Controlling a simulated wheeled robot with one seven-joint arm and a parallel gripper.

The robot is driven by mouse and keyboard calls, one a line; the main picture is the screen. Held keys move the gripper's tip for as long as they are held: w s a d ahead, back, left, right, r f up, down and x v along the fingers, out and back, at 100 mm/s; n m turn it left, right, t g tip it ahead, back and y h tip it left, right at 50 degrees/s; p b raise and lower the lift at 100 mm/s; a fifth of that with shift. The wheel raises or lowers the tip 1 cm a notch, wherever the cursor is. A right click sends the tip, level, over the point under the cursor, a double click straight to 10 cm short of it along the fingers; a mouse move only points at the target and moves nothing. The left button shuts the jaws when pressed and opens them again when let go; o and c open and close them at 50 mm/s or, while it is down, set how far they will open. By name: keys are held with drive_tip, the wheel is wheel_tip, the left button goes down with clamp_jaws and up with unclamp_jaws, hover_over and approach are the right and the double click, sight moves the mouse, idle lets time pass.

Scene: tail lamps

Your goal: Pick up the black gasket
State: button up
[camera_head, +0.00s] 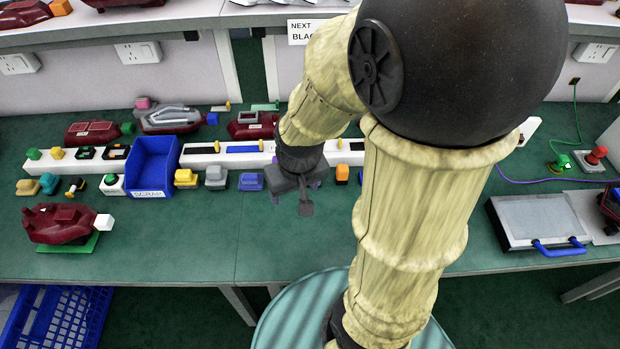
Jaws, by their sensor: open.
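Two small black frame-shaped pieces, one at the left (85,153) and one beside it (116,152), lie at the left end of the long white rail. Flat dark strips (357,146) lie further right along the rail, partly behind my arm. I cannot tell which of these is the black gasket. My gripper (305,205) is open over the green bench, in front of the rail, to the right of all the frame-shaped pieces. I see nothing held in it. My arm hides part of the rail and bench behind it.
A blue scrap bin (152,166) stands left of my gripper. Several small coloured blocks, including a blue one (250,182), line the rail's front. A dark red lamp (60,223) sits at left, a grey case (535,222) at right. The front middle bench is clear.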

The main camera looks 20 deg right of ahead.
drive_tip(key=w+d+r+m+g+p, duration=0.1)
drive_tip(key=w+d+m+p, duration=0.3)
drive_tip(key=w+d+p, duration=0.4)
drive_tip(key=w+d+g, duration=0.1)
drive_tip(key=w+d, duration=0.1)
drive_tip(key=w, duration=0.3)
drive_tip(key=shift+w+g+p, duration=0.25)
drive_tip(key=shift+g+p, duration=0.05)
wheel_tip(320, 180, down, 12)
drive_tip(key=shift+w+f, duration=0.1)
